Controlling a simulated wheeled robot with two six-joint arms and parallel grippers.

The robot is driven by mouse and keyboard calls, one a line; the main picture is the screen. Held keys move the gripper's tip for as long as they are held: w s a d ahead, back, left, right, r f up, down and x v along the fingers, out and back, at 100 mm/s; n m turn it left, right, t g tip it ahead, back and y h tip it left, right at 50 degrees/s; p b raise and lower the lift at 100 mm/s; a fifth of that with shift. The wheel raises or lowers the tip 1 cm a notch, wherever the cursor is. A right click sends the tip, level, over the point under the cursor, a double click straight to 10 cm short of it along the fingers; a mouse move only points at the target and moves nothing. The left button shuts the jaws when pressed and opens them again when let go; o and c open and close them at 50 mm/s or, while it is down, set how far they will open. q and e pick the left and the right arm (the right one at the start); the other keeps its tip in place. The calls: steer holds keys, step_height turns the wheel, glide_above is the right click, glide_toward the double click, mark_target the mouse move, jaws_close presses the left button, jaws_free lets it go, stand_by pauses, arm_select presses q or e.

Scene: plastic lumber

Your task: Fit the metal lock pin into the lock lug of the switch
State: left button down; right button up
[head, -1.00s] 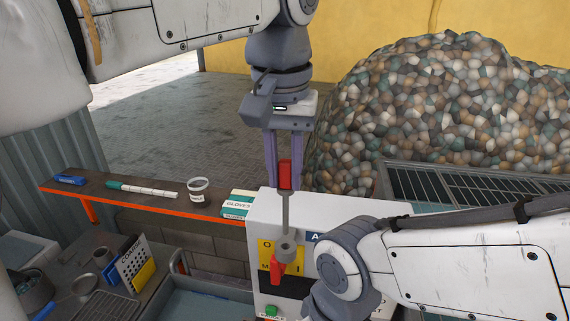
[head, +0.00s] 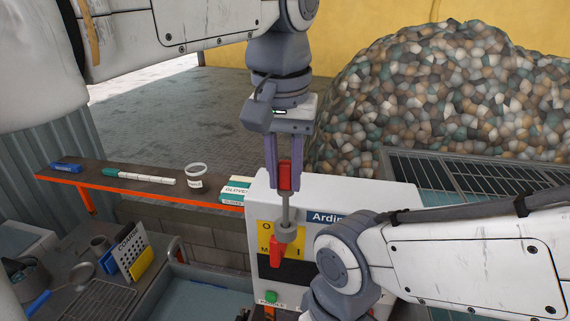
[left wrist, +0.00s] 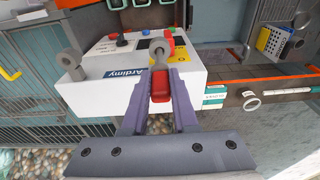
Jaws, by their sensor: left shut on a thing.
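My left gripper (head: 285,180) is shut on the red handle of the lock pin (head: 286,177) and holds it upright above the front of the white switch box (head: 325,195). The pin's grey metal shaft (head: 286,208) points down to the grey lock lug (head: 286,233), beside the red switch handle (head: 278,249). The tip overlaps the lug in view; I cannot tell whether it is in the hole. In the left wrist view the red handle (left wrist: 161,88) sits between the fingers, with the lug (left wrist: 159,46) straight beyond. My right gripper is out of view.
My right arm crosses in front of the box's right side. A shelf (head: 110,183) at left carries a marker (head: 145,178), a small cup (head: 196,175) and a gloves box (head: 237,190). A green button (head: 270,298) is low on the box. A pile of flakes (head: 440,110) stands behind.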

arm_select(q)
steer(key=shift+f+b, duration=2.4)
steer(key=shift+f, duration=0.85)
steer(key=c, duration=0.6)
jaws_free()
step_height(320, 180, up, 10)
glide_above(285, 196)
steer(key=shift+s+a+r, duration=0.15)
steer(key=shift+s+r, duration=0.05)
steer(key=shift+s, duration=0.05)
